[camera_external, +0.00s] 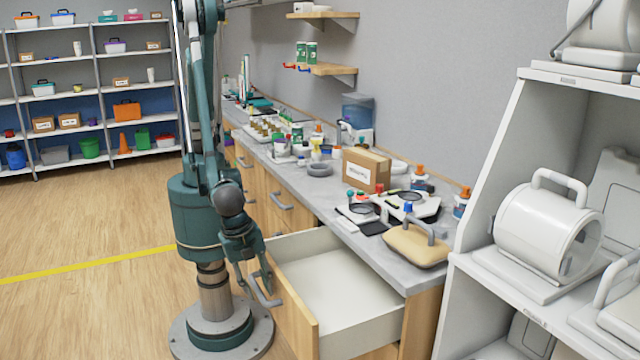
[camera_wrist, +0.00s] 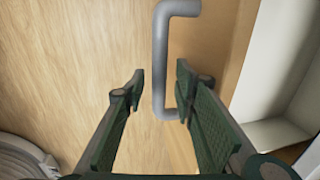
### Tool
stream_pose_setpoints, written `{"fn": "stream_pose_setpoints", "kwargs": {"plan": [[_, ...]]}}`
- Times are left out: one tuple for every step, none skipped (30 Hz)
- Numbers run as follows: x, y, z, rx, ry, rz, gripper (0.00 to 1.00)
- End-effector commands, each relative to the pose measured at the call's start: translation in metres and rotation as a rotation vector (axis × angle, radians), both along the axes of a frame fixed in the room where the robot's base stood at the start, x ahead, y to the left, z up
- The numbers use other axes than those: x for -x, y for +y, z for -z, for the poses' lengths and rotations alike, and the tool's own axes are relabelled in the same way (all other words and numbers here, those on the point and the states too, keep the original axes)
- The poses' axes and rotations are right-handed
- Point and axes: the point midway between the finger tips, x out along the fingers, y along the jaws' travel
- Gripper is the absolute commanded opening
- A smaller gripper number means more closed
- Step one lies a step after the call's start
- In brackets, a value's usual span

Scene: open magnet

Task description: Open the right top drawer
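The right top drawer (camera_external: 340,285) is pulled well out of the wooden cabinet, and its empty white inside shows. Its grey bar handle (camera_external: 266,294) is on the wooden front panel (camera_external: 296,318). My gripper (camera_external: 254,278) is at this handle, low beside my base. In the wrist view the handle (camera_wrist: 161,60) stands upright in the picture, and its lower part is between the fingertips of my gripper (camera_wrist: 160,88). The fingers are apart. A gap shows to the left finger; the right finger is very near the handle, and I cannot tell whether it touches.
The grey countertop (camera_external: 330,212) above holds a cardboard box (camera_external: 366,170), bottles and a tan bag-like item (camera_external: 415,246). Other closed drawers with handles (camera_external: 281,201) run along the cabinet. A white shelf unit (camera_external: 490,180) stands at right. The wooden floor (camera_external: 90,300) at left is clear.

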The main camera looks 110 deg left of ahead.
Motion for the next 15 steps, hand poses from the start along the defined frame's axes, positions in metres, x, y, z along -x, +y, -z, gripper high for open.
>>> {"fn": "stream_pose_setpoints", "kwargs": {"plan": [[0.0,0.0,0.0003,0.0,0.0,0.0,0.28],[0.0,0.0,0.0003,0.0,0.0,0.0,0.28],[0.0,0.0,0.0003,0.0,0.0,0.0,0.28],[0.0,0.0,0.0003,0.0,0.0,0.0,0.28],[0.0,0.0,0.0002,0.0,0.0,0.0,0.28],[0.0,0.0,0.0002,0.0,0.0,0.0,0.28],[0.0,0.0,0.0002,0.0,0.0,0.0,0.28],[-0.0001,0.0,0.0002,0.0,0.0,0.0,0.25],[-0.0001,0.0,0.0002,0.0,0.0,0.0,0.2],[-0.0001,0.0,0.0002,0.0,0.0,0.0,0.16],[0.0,-0.0001,0.0002,0.0,0.0,0.0,0.12],[-0.0001,0.0,0.0002,0.0,0.0,0.0,0.07],[-0.0001,0.0,0.0002,0.0,0.0,0.0,0.03],[-0.0001,-0.0001,0.0001,0.0,0.0,0.0,0.0],[-0.0001,-0.0001,0.0001,0.0,0.0,0.0,0.0]]}}
